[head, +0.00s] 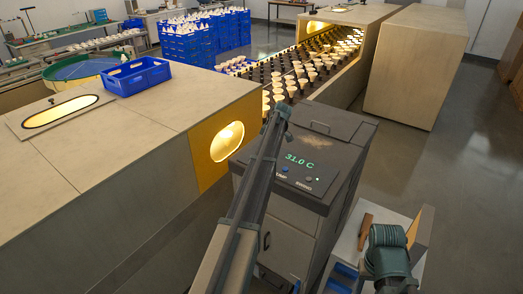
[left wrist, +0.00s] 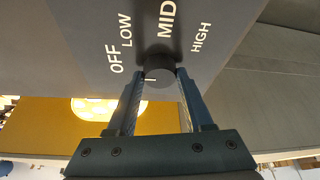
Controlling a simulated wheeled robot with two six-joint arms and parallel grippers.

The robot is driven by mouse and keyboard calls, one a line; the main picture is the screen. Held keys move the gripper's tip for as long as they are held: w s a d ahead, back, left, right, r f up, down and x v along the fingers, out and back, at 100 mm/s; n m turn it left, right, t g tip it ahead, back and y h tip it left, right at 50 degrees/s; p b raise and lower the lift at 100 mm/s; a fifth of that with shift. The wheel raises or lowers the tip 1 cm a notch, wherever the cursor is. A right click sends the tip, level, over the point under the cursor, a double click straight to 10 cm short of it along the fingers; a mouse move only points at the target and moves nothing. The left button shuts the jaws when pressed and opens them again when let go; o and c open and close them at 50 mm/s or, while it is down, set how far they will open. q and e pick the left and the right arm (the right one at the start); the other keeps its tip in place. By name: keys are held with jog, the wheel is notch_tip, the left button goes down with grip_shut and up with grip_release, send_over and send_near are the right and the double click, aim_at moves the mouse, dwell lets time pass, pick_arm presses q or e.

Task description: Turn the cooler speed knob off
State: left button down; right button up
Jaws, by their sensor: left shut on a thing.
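In the left wrist view a round dark knob (left wrist: 162,76) sits on a grey panel (left wrist: 85,25). The white words OFF, LOW, MID and HIGH are arranged around it. A short white mark on the knob points left, roughly to the OFF side. My left gripper (left wrist: 163,92) is shut on the knob, one finger on each side. In the head view my left gripper (head: 277,115) is at the far edge of the grey cooler cabinet (head: 320,190), whose display reads 31.0 C; the knob is hidden there.
A lit round opening (head: 227,141) in a yellow panel is left of the cabinet. A conveyor of bulbs (head: 310,75) runs behind it. A blue crate (head: 137,76) stands on the left housing. Open floor (head: 455,180) lies to the right.

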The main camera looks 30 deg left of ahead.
dwell(0.3)
pick_arm(q)
jog(key=shift+c, duration=1.5)
grip_release()
jog(key=p+v, duration=1.2)
jog(key=v, duration=0.1)
jog(key=shift+d+r+p, duration=0.2)
jog(key=shift+r+p, duration=0.15)
